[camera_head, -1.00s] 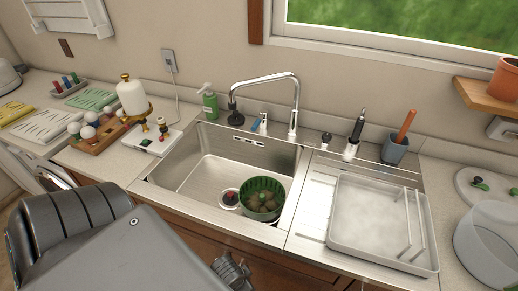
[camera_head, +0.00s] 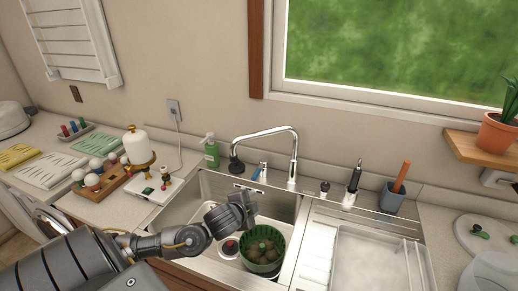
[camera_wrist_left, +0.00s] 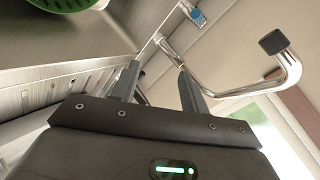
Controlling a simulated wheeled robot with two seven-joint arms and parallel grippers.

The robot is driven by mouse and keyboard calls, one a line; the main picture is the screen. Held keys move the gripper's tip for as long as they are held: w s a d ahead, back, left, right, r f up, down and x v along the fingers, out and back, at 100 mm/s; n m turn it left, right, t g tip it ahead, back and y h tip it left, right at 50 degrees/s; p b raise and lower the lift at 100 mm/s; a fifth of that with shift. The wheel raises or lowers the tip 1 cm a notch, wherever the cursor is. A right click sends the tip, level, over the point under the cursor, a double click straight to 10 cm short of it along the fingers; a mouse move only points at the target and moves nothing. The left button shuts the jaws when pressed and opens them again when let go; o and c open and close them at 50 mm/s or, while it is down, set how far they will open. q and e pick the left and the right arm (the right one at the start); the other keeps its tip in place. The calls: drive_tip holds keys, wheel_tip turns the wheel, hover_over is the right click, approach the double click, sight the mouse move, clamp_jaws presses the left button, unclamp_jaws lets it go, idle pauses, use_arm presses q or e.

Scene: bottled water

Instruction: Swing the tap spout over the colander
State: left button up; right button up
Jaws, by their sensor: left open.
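The chrome tap (camera_head: 293,165) stands behind the sink. Its spout (camera_head: 262,133) reaches left, and its black nozzle (camera_head: 236,163) hangs over the sink's back left part. The green colander (camera_head: 262,245), holding round brownish items, sits in the sink's front right, so the nozzle is not above it.
A soap bottle (camera_head: 211,150) stands left of the tap. A brush holder (camera_head: 350,192) and a blue-grey cup (camera_head: 392,200) stand to its right. A white tray (camera_head: 340,270) lies on the drainer. The sink basin (camera_head: 205,190) has free room at left.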

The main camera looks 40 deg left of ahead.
sight(257, 136)
use_arm(q)
drive_tip(key=w+a+r+m+t+y, duration=0.1)
drive_tip(key=w+a+r+m+t, duration=0.1)
drive_tip(key=w+a+r, duration=0.35)
drive_tip(key=w+a+r+m+t+y, duration=0.1)
drive_tip(key=w+a+r+t, duration=0.15)
drive_tip(key=r, duration=0.65)
drive_tip(key=p+x, duration=0.1)
drive_tip(key=x, duration=0.2)
drive_tip(key=p+x, duration=0.2)
drive_tip(key=x, duration=0.1)
drive_tip(key=p+x, duration=0.1)
drive_tip(key=x, duration=0.2)
drive_tip(key=shift+a+r+p, duration=0.1)
drive_tip(key=shift+a+p, duration=0.2)
drive_tip(key=shift+a, duration=0.1)
drive_tip(key=shift+w+a, duration=0.15)
drive_tip(key=shift+w, duration=0.4)
drive_tip(key=shift+c, duration=0.2)
clamp_jaws()
